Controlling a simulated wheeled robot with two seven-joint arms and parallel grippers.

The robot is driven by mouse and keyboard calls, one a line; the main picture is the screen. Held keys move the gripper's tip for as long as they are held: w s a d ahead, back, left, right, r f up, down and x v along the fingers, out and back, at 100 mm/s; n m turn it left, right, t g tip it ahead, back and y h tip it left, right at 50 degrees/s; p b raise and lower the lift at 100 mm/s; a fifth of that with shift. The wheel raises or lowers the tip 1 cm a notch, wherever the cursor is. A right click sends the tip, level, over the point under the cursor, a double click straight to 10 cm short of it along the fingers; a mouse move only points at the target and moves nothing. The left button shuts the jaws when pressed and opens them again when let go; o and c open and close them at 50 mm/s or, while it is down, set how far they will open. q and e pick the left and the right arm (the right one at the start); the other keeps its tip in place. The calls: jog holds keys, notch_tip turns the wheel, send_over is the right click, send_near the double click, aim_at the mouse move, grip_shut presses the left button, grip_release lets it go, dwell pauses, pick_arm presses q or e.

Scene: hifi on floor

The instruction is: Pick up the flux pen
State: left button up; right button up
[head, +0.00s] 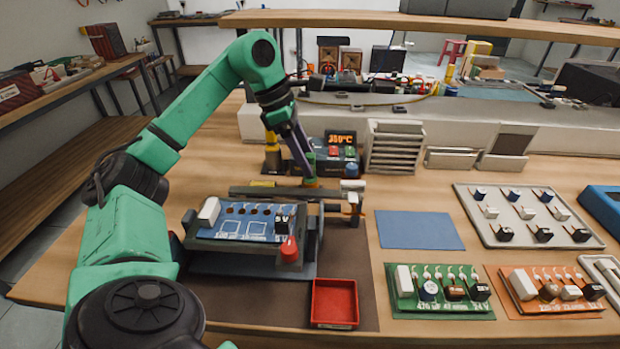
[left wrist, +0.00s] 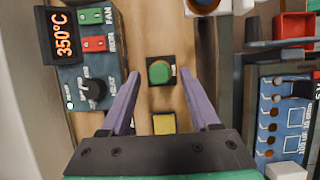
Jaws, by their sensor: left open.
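What looks like the flux pen (left wrist: 159,71) shows in the left wrist view as a round green top over a small dark square base. In the head view it is a green upright piece (head: 311,161) just behind the blue circuit board's holder, partly hidden by my finger. My left gripper (head: 304,165) points down at it, with purple fingers spread. In the left wrist view the green top lies between the fingertips of the gripper (left wrist: 158,76), apart from both. I cannot tell how far the tips are above or beside it. My right gripper is not in view.
A soldering station (head: 340,152) reading 350°C stands right behind. A yellow pad (left wrist: 164,123) lies close by. The board holder (head: 230,244) stands in front, with a red tray (head: 335,303) nearer. A blue mat (head: 419,230) lies bare to the right.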

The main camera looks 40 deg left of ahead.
pick_arm(q)
jog(key=shift+x, duration=1.05)
jog(key=shift+d+f, duration=0.2)
jog(key=shift+f, duration=0.1)
jog(key=shift+w, duration=0.1)
grip_shut()
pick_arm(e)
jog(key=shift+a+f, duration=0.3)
